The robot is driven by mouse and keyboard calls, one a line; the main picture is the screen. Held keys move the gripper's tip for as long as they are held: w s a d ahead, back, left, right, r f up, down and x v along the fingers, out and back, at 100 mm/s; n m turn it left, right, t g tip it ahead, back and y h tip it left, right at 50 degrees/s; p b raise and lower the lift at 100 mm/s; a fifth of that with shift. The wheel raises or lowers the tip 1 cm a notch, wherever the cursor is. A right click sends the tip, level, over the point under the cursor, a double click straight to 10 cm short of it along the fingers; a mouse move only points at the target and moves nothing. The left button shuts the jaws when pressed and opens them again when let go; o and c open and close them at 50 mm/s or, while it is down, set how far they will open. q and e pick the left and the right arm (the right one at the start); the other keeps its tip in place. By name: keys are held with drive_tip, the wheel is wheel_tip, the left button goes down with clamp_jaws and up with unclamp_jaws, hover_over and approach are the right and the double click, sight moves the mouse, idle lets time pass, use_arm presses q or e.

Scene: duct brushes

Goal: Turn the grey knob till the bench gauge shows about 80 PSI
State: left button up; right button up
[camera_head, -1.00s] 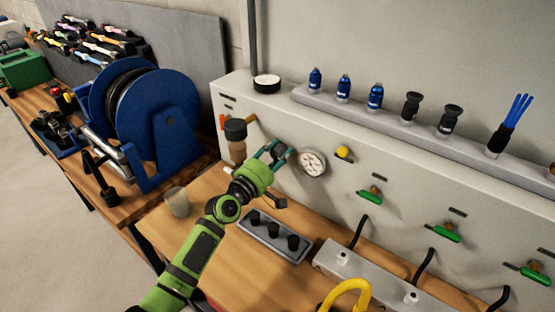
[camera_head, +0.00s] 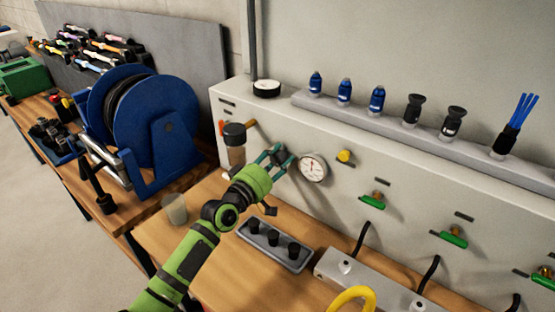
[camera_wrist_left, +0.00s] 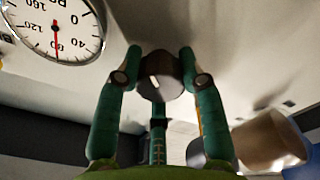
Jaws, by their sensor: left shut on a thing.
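The bench gauge (camera_head: 313,167) is a round white dial on the grey panel. It shows upside down and cut off at the top left of the left wrist view (camera_wrist_left: 58,25), where its red needle seems to point near the 80 mark. My left gripper (camera_head: 277,155) is at the panel just left of the gauge. In the head view the knob is mostly hidden by the fingers. My right gripper is not in view.
A yellow knob (camera_head: 344,156) sits right of the gauge, with green-handled valves (camera_head: 374,201) beyond. A grey tray with black parts (camera_head: 276,257) and a clear cup (camera_head: 175,209) are on the bench below.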

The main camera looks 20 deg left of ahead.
use_arm(q)
drive_tip(key=o, duration=1.2)
drive_tip(key=shift+d, duration=0.15)
drive_tip(key=shift+c, duration=0.2)
drive_tip(key=v, duration=1.2)
